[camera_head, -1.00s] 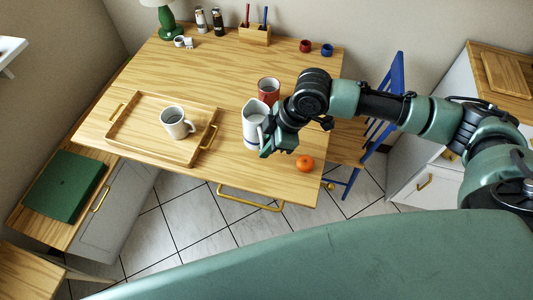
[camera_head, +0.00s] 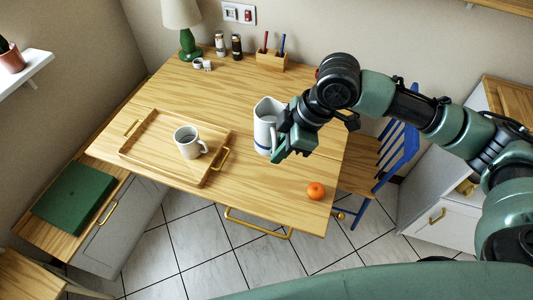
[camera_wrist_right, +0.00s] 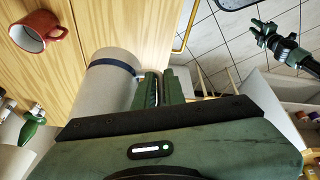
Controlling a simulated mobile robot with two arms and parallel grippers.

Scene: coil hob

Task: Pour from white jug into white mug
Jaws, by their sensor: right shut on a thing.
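My right gripper (camera_head: 281,146) is shut on the handle of the white jug (camera_head: 266,128) and holds it about upright, apparently above the table. The jug has a dark blue band. In the right wrist view the jug (camera_wrist_right: 105,88) lies beside the closed fingers (camera_wrist_right: 160,88). The white mug (camera_head: 187,143) stands upright on the wooden tray (camera_head: 150,160), left of the jug. What is inside the jug and mug I cannot make out. A dark green gripper, apparently my left (camera_wrist_right: 268,36), shows small in the right wrist view; its opening is unclear.
An orange fruit (camera_head: 315,191) lies near the table's right front corner. A red mug (camera_wrist_right: 40,32) stands on the table in the right wrist view. A lamp (camera_head: 185,28), shakers (camera_head: 228,46) and a pen holder (camera_head: 271,61) stand at the back. A blue chair (camera_head: 395,150) is at right.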

